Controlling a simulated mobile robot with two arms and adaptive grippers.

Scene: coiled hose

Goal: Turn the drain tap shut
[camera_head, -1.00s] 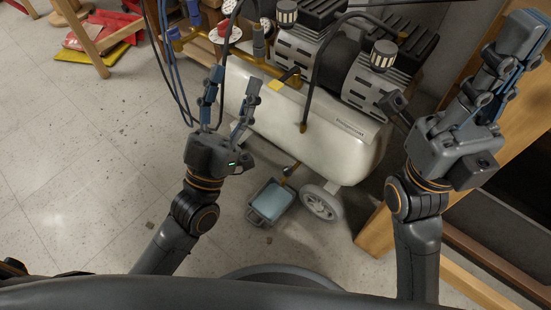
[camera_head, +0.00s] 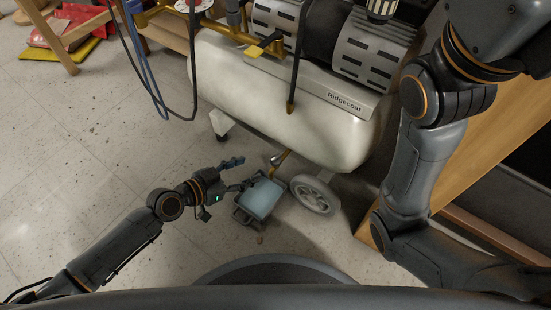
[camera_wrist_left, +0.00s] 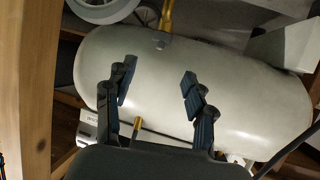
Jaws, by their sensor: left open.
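The drain tap (camera_head: 279,158) is a small brass-coloured pipe with a grey metal fitting, low under the cream compressor tank (camera_head: 290,125). In the left wrist view the brass tap (camera_wrist_left: 166,16) hangs at the tank's edge, at the top centre, beyond the fingertips. My left gripper (camera_head: 247,174) is open and empty, low beside the tap and to its left, over the edge of the tray. Its two spread fingers (camera_wrist_left: 158,83) show against the tank in the wrist view. The tap's handle position is too small to tell. My right arm rises out of the top right; its fingers are out of frame.
A grey tray with a pale blue inside (camera_head: 262,197) stands on the floor under the tap. A grey wheel (camera_head: 315,195) is close on its right. A wooden frame (camera_head: 480,150) stands at the right.

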